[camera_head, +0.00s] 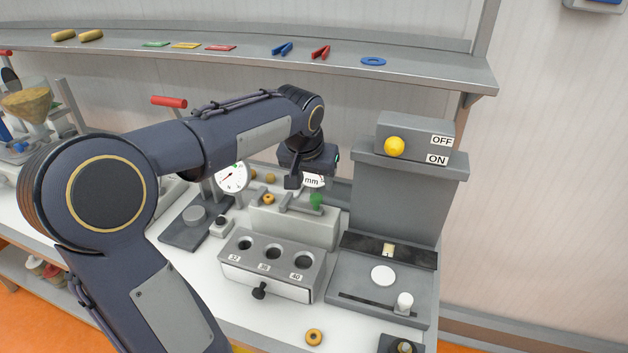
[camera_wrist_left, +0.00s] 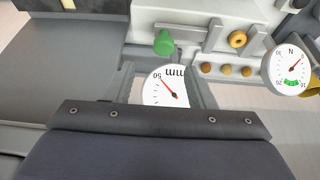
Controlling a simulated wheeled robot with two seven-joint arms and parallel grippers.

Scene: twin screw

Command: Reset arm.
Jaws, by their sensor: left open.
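My left arm comes in from the left and arches over the bench in the head view. Its gripper (camera_head: 297,181) hangs above the back of the bench, near the mm dial (camera_head: 313,180) and the green knob (camera_head: 316,200). My right gripper is not in view.
A grey block with several numbered holes (camera_head: 234,264) stands in front. A machine with an OFF/ON box (camera_head: 415,135) and yellow ball (camera_head: 394,146) rises at right. The N dial (camera_head: 232,177) is at left. A shelf (camera_head: 430,74) runs above. A brass ring (camera_head: 314,337) lies in front.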

